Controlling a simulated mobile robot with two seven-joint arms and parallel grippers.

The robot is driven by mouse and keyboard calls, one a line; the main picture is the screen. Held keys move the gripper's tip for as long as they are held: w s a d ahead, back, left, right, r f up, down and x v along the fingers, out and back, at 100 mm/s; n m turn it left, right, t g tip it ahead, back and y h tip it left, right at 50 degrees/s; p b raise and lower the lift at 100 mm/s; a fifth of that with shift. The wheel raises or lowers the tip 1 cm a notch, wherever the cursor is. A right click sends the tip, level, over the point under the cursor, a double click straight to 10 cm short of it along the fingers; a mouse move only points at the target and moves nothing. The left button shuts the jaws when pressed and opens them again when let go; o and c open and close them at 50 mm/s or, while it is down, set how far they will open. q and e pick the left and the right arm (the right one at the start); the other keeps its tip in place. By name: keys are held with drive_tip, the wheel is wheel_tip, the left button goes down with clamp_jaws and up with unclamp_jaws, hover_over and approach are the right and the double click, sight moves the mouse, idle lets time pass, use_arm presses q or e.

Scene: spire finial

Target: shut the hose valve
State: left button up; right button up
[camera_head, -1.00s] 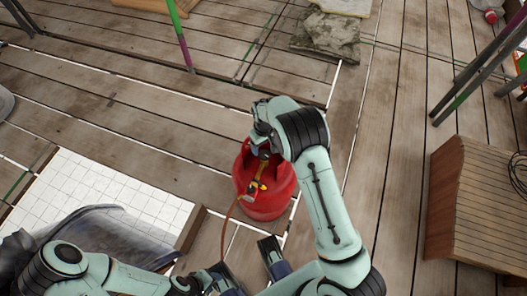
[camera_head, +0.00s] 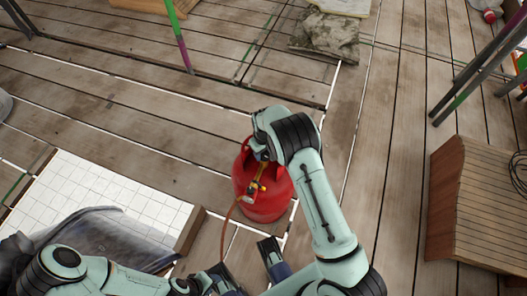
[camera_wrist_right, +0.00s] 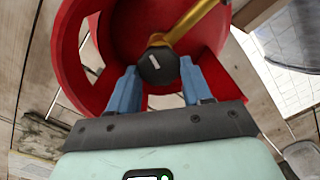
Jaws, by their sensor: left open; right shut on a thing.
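A red gas cylinder (camera_head: 268,197) stands upright on the plank deck, with a brass valve fitting (camera_head: 257,187) and an orange hose (camera_head: 229,218) running down from it. In the right wrist view, a round black knob (camera_wrist_right: 157,66) with a white mark sits on the brass pipe (camera_wrist_right: 192,22), inside the cylinder's red collar (camera_wrist_right: 72,60). My right gripper (camera_wrist_right: 160,74) is shut on this knob, its blue fingers on either side. In the head view my right wrist hides the knob. My left gripper (camera_head: 247,266) is open and empty, below the cylinder in the picture.
A wooden slatted box (camera_head: 480,205) stands at the right. A white tiled panel (camera_head: 110,190) and dark sheeting (camera_head: 105,235) lie at the left. A stone slab (camera_head: 328,32) lies at the back. Bare planks surround the cylinder.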

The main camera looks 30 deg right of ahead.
sight(265, 155)
drive_tip(key=shift+m, duration=0.3)
drive_tip(key=m, duration=0.6)
drive_tip(key=shift+d, duration=0.1)
drive_tip(key=m, duration=0.3)
drive_tip(key=shift+m+p, duration=0.35)
drive_tip(key=shift+m, duration=0.05)
drive_tip(key=shift+s+d+m, duration=0.1)
drive_tip(key=shift+m, duration=1.7)
drive_tip(key=o, duration=1)
drive_tip(key=shift+o, duration=0.2)
drive_tip(key=shift+r, duration=0.1)
wheel_tip(265, 155, up, 13)
drive_tip(key=p, duration=0.2)
